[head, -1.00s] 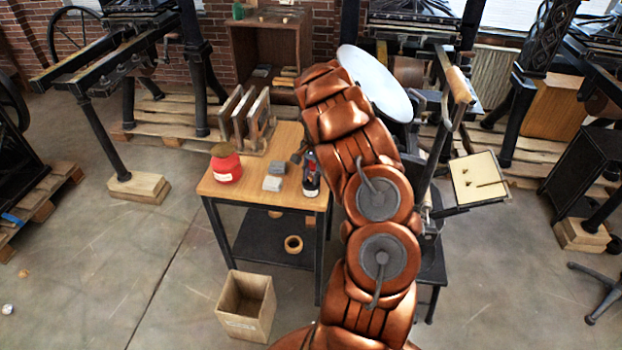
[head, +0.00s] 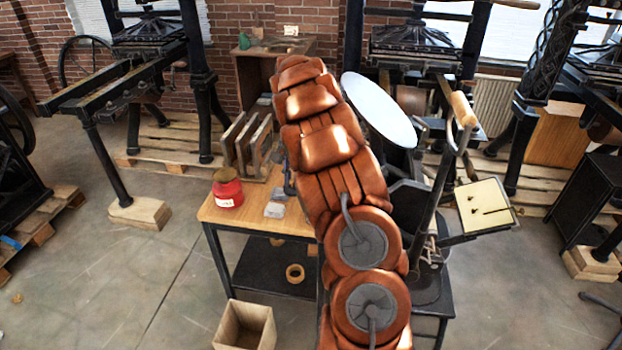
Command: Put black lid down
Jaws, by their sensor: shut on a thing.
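My gripper (head: 290,184) shows only as a small dark part at the left edge of my copper arm, over the right part of the wooden-topped table (head: 228,214). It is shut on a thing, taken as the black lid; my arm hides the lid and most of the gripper. A red can (head: 227,187) with a pale label and a brownish top stands upright at the table's left side, apart from the gripper. The dark bottle that stood by the gripper is hidden behind my arm.
A cardboard box (head: 244,326) is on the floor in front. A press with a round pale disc (head: 378,108) stands to the right. The table's front left is clear.

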